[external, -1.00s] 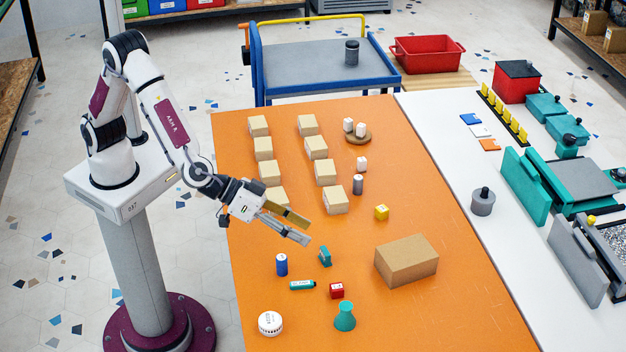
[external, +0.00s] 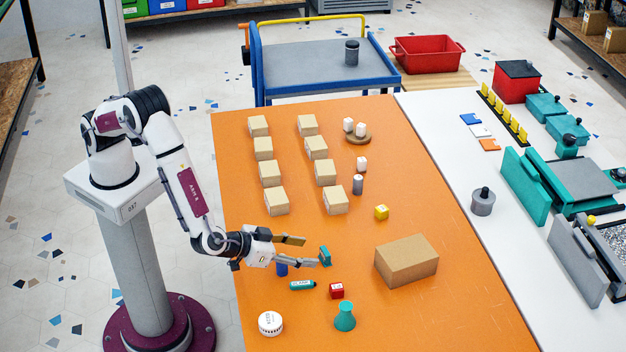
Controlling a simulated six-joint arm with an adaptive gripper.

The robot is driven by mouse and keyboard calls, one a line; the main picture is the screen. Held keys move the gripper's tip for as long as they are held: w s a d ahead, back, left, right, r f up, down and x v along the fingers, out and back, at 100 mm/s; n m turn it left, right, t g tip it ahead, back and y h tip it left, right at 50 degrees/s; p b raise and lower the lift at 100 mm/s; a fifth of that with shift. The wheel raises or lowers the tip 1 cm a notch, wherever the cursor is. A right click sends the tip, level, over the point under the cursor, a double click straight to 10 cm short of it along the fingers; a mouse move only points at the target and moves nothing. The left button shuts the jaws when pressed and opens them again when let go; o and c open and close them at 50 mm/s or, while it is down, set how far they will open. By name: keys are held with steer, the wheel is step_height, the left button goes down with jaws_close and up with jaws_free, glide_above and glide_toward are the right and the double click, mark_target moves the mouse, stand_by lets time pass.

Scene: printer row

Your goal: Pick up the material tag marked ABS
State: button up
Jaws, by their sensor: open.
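No ABS lettering is readable, so I cannot tell for sure which thing is the ABS tag. Flat blue (external: 470,119), white (external: 480,131) and orange (external: 490,145) pieces lie on the white surface at right. My gripper (external: 312,252) is open and empty over the left front of the orange table. Its fingers point right, and its lower fingertip is close to a small teal upright piece (external: 325,257); I cannot tell if they touch. A blue cylinder (external: 281,270) is partly hidden below that finger. A teal lettered marker-like piece (external: 302,285) and a red cube (external: 336,291) lie nearer the front.
A white round piece (external: 270,323) and a teal cone-like piece (external: 344,317) stand at the front. A large cardboard box (external: 406,261) stands to the right. Two rows of small boxes (external: 275,201) stand behind my gripper. A yellow cube (external: 381,212) sits beyond.

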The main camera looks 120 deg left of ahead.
mark_target(322, 251)
steer(key=shift+x, duration=1.3)
steer(key=shift+s+a+x, duration=0.1)
steer(key=shift+x, duration=1.2)
steer(key=shift+s+a+x, duration=0.1)
steer(key=shift+a+x, duration=0.05)
steer(key=shift+x, duration=1.15)
steer(key=shift+r, duration=0.15)
steer(key=shift+c, duration=0.3)
steer(key=c, duration=0.8)
